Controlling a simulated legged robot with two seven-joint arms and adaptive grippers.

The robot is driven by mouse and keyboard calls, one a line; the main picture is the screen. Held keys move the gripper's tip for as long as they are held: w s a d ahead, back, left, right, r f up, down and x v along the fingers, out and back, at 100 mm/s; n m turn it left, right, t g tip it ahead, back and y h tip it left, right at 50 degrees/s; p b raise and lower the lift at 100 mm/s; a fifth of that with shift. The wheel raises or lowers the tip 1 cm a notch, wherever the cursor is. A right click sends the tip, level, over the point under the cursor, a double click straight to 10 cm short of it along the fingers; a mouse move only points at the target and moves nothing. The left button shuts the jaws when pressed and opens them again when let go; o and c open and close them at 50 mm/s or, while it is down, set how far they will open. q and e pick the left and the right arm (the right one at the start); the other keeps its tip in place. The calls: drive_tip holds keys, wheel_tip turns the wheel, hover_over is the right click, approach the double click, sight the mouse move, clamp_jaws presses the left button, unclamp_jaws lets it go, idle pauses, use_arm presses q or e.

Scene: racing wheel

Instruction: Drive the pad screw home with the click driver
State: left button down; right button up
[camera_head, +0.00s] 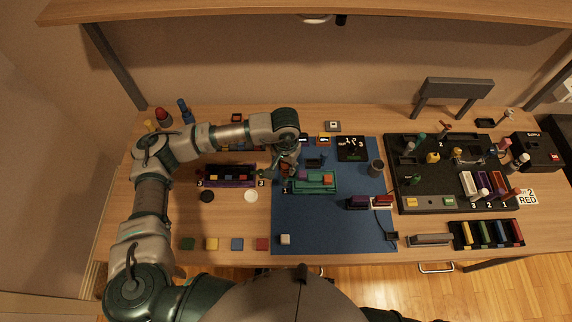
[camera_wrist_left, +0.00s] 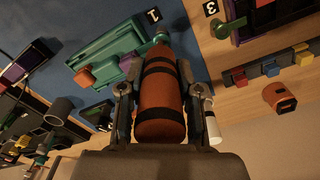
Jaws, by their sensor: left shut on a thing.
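My left gripper (camera_head: 282,172) is shut on a thick orange driver (camera_wrist_left: 161,100) with black bands. The driver lies lengthwise between the two fingers in the left wrist view, with a green collar at its far end. Its tip is hidden beyond the collar. The gripper is over the left edge of the blue mat (camera_head: 300,225), beside the green fixture (camera_head: 330,190), which carries an orange block and a purple block. The fixture also shows in the left wrist view (camera_wrist_left: 100,52). I cannot make out the pad screw. My right gripper is not in view.
A dark tool tray (camera_head: 430,203) fills the right side. Several small coloured blocks line the front edge. The mat's front middle is clear.

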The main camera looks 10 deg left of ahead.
use_arm(q)
drive_tip(key=shift+f, duration=0.2)
drive_tip(key=shift+r, duration=0.1)
drive_tip(key=shift+w+r, duration=0.1)
drive_tip(key=shift+r, duration=0.85)
drive_tip(key=shift+r+p, duration=0.65)
drive_tip(key=shift+r, duration=1.4)
